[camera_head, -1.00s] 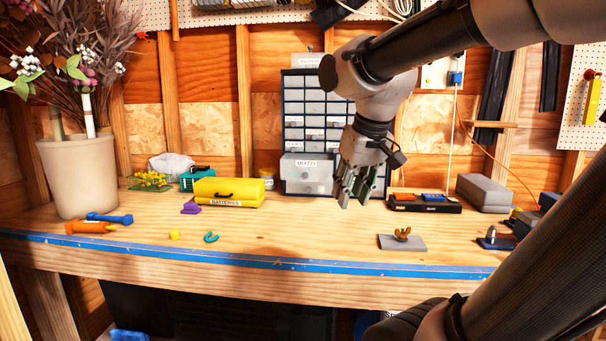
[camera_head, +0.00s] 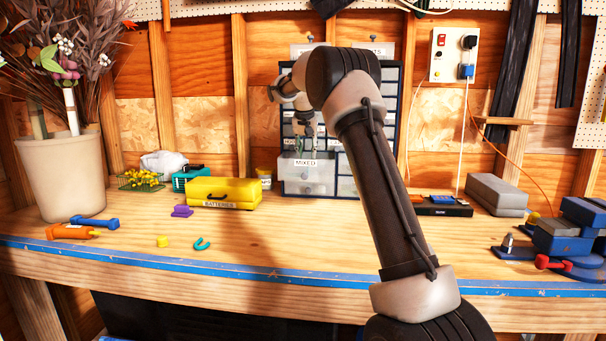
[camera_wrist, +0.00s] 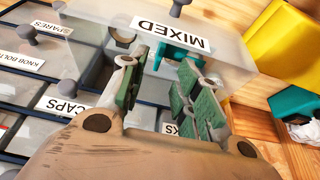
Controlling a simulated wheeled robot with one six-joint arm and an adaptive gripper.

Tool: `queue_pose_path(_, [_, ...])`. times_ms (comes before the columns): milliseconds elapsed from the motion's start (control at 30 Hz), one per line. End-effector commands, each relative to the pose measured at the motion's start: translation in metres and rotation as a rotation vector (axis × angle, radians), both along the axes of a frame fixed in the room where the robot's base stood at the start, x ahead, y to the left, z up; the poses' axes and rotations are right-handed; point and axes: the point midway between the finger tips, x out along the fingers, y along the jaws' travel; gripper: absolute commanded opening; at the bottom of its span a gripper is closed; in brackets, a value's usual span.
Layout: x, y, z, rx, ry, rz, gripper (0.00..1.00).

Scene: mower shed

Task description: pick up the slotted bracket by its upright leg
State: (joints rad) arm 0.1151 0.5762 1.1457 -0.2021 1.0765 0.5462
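A teal piece (camera_wrist: 183,58), which looks like the slotted bracket, shows in the wrist view between my fingertips, at the drawer labelled MIXED (camera_wrist: 225,65). It appears to be inside the drawer, and its slot is not clear. The same drawer (camera_head: 305,178) is at the bottom left of the cabinet in the head view, where the bracket cannot be made out. My gripper (camera_head: 303,128) points down just above this drawer. In the wrist view my gripper (camera_wrist: 160,75) is open, with green-padded fingers on either side of the teal piece. I cannot tell whether they touch it.
Other labelled drawers (camera_wrist: 30,65) with knobs stand close beside my fingers. A yellow batteries case (camera_head: 225,192) and a teal box (camera_head: 188,180) stand left of the cabinet. A black tray (camera_head: 440,206) and grey block (camera_head: 497,195) are at right. The front middle of the bench is mostly clear.

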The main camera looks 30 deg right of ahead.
Motion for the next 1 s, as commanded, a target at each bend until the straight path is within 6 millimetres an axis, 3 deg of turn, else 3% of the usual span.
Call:
queue_pose_path(433, [0.015,-0.013,-0.054,0.0,0.002,0.001,0.32])
queue_pose_path(667, [0.017,-0.014,-0.059,0.0,-0.001,0.002,0.32])
queue_pose_path(700, [0.017,-0.014,-0.059,0.0,-0.001,0.002,0.3])
queue_pose_path(867, [0.017,-0.014,-0.059,0.0,0.0,0.002,0.01])
queue_pose_path(1000, [0.017,-0.013,-0.059,0.0,0.0,0.002,0.0])
